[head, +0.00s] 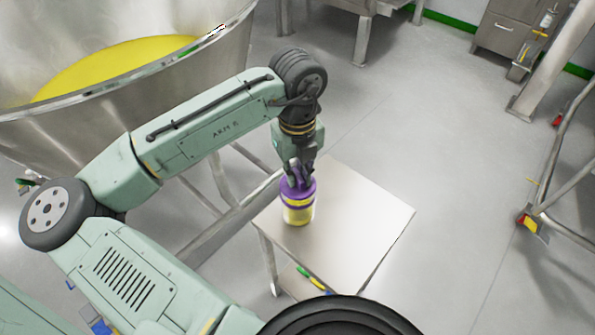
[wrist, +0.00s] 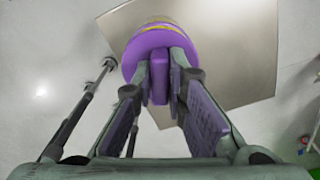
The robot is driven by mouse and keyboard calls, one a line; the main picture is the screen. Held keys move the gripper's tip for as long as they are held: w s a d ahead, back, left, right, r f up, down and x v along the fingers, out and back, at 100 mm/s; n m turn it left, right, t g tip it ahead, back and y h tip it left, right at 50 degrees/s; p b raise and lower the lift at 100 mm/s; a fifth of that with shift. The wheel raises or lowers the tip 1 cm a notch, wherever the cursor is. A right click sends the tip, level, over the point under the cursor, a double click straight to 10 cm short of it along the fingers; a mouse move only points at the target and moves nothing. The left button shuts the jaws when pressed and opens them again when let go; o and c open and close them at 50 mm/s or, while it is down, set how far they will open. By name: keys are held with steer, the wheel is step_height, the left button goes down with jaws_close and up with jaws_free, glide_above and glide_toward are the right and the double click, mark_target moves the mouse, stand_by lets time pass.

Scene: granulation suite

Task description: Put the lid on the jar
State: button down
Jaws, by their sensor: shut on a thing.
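The yellow jar (head: 298,214) stands upright on a small steel table. A purple lid (head: 297,189) is at its mouth, lined up with the jar in the head view. My gripper (head: 297,174) points down from above and is shut on the lid's upright purple grip. In the wrist view, the fingers (wrist: 160,68) pinch this grip from both sides, and the lid's disc (wrist: 135,58) hides most of the jar. A yellow edge (wrist: 163,22) of the jar shows beyond the disc. I cannot tell whether the lid rests fully on the rim.
The steel table (head: 365,215) is otherwise clear on top. A large steel bowl (head: 215,75) with yellow contents stands at the left. Metal frame legs (head: 565,195) stand at the right, with open floor between.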

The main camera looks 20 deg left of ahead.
mark_target(297, 174)
steer(key=shift+f+b, duration=0.6)
steer(key=shift+f, duration=0.3)
steer(key=c, duration=1.5)
jaws_free()
steer(key=shift+c, duration=0.2)
step_height(297, 174, up, 12)
